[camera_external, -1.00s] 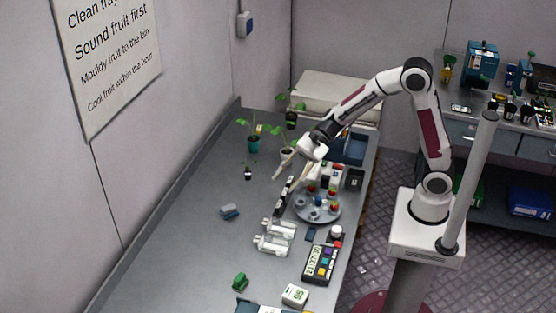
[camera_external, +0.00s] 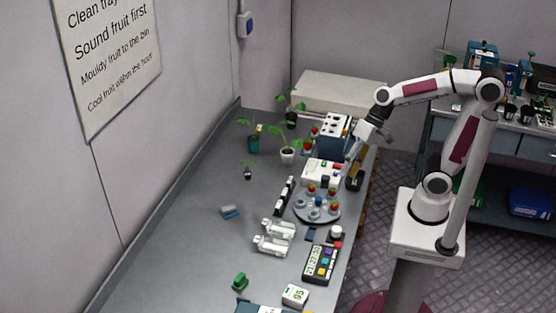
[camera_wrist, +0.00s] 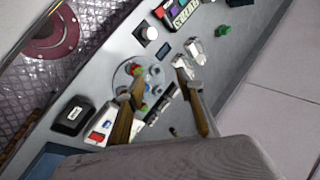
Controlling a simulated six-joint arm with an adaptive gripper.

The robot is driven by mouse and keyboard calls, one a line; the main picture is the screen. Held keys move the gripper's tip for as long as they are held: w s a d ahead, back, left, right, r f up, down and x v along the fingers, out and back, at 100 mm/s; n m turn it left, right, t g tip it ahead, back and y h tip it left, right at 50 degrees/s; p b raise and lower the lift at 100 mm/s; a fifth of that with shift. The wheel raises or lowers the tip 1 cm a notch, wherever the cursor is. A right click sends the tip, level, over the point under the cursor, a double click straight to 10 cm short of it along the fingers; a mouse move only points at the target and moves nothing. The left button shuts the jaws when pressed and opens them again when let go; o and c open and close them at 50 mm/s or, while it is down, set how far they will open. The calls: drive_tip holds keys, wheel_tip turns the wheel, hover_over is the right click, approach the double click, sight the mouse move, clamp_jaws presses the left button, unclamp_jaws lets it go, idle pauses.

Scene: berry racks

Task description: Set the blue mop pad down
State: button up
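A small blue-and-grey block (camera_external: 230,211), which looks like the blue mop pad, lies flat on the grey bench, left of the white bottles and apart from other things. I cannot make it out for sure in the wrist view. My gripper (camera_external: 351,163) is at the bench's right side, above the white box and far from the block. In the wrist view, my gripper (camera_wrist: 160,85) has its two brown fingers spread wide, with nothing held between them.
A round tray (camera_external: 317,217) with several small pots stands below my gripper, with two white bottles (camera_external: 272,243) nearby. A blue rack (camera_external: 333,133) and potted plants (camera_external: 288,156) stand farther back. The bench left of the bottles (camera_external: 180,250) is largely clear.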

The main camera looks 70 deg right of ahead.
drive_tip(key=s+d+n+t+h, duration=0.2)
drive_tip(key=s+d+n+h, duration=0.3)
drive_tip(key=s+d, duration=0.3)
drive_tip(key=d, duration=0.4)
drive_tip(key=shift+s+r+n+h, duration=0.25)
drive_tip(key=shift+r+n+h, duration=0.05)
drive_tip(key=shift+r+n, duration=0.1)
